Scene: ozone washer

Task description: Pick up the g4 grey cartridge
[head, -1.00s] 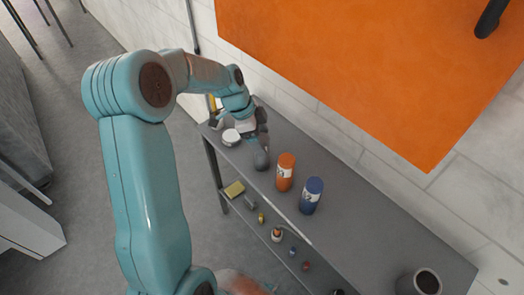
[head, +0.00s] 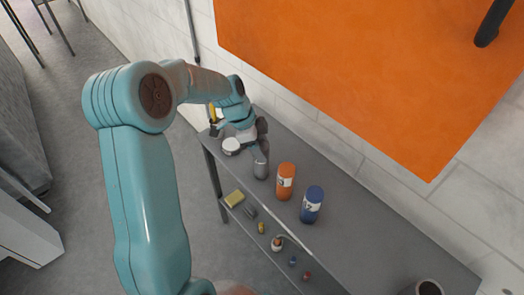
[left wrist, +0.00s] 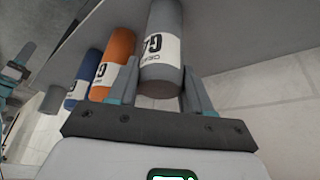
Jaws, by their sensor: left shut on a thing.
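The grey cartridge (left wrist: 165,20), with a white label reading G4, is between the two fingers of my left gripper (left wrist: 160,88) in the left wrist view. In the head view the grey cartridge (head: 260,166) is at the left part of the shelf top, just below my left gripper (head: 261,143). The gripper is shut on it, with one finger on each side. The arm hides part of the cartridge in the head view. I cannot tell whether its base touches the shelf. My right gripper is out of view.
An orange cartridge (head: 286,182) and a blue cartridge (head: 311,205) stand to the right on the grey shelf top (head: 375,225). A white round container (head: 230,146) is left of the gripper. The lower shelf holds a yellow sponge (head: 234,198) and small bottles. An orange wall panel (head: 370,75) is behind.

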